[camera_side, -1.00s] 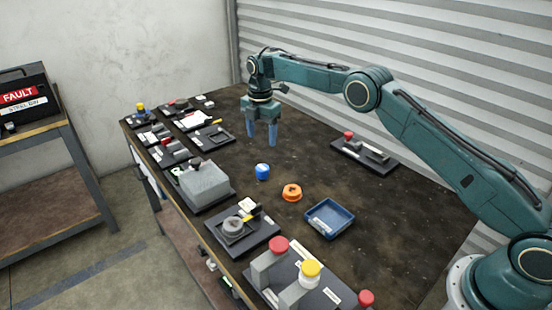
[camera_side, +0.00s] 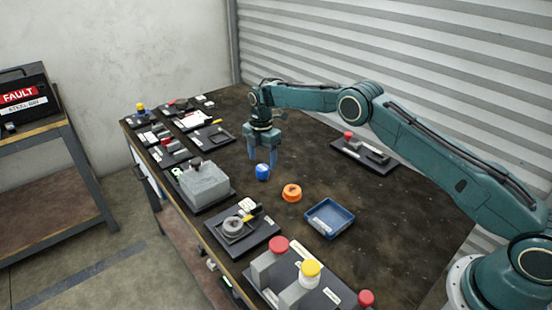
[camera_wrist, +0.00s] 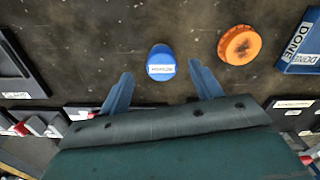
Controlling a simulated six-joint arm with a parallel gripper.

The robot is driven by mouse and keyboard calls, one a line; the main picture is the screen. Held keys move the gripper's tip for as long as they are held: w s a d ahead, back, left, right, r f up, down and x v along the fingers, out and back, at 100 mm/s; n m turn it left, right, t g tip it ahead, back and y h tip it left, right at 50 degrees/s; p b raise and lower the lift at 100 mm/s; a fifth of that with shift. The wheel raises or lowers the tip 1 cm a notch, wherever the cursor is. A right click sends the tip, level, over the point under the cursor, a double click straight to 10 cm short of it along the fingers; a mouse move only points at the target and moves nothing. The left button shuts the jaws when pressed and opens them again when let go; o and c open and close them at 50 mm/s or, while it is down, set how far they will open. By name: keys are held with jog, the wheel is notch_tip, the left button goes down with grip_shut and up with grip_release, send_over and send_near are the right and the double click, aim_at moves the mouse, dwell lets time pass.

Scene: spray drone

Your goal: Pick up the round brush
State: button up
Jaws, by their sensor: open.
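A small blue cylinder (camera_side: 262,172) with a white label stands on the dark table; in the wrist view the blue cylinder (camera_wrist: 161,62) shows between and slightly beyond my fingertips. An orange round piece (camera_side: 291,193) with a hole or dark mark sits to its right, also in the wrist view (camera_wrist: 239,45). I cannot tell for certain which thing is the round brush; the label is too small to read. My gripper (camera_side: 262,158) points down just above and behind the blue cylinder, open and empty. Its two blue fingers (camera_wrist: 160,72) are spread in the wrist view.
A blue tray (camera_side: 348,228), labelled DONE in the wrist view (camera_wrist: 281,66), lies right of the orange piece. A grey block (camera_side: 205,184) and several black fixture plates line the left edge. Red- and yellow-capped posts (camera_side: 310,270) stand at the front.

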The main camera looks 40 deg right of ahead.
aim_at(263, 167)
jog(key=shift+s+a+f, duration=0.1)
jog(key=shift+f, duration=2.5)
jog(key=c, duration=1)
jog(key=shift+c, duration=0.2)
jog(key=shift+r, duration=0.15)
notch_tip(263, 167, up, 20)
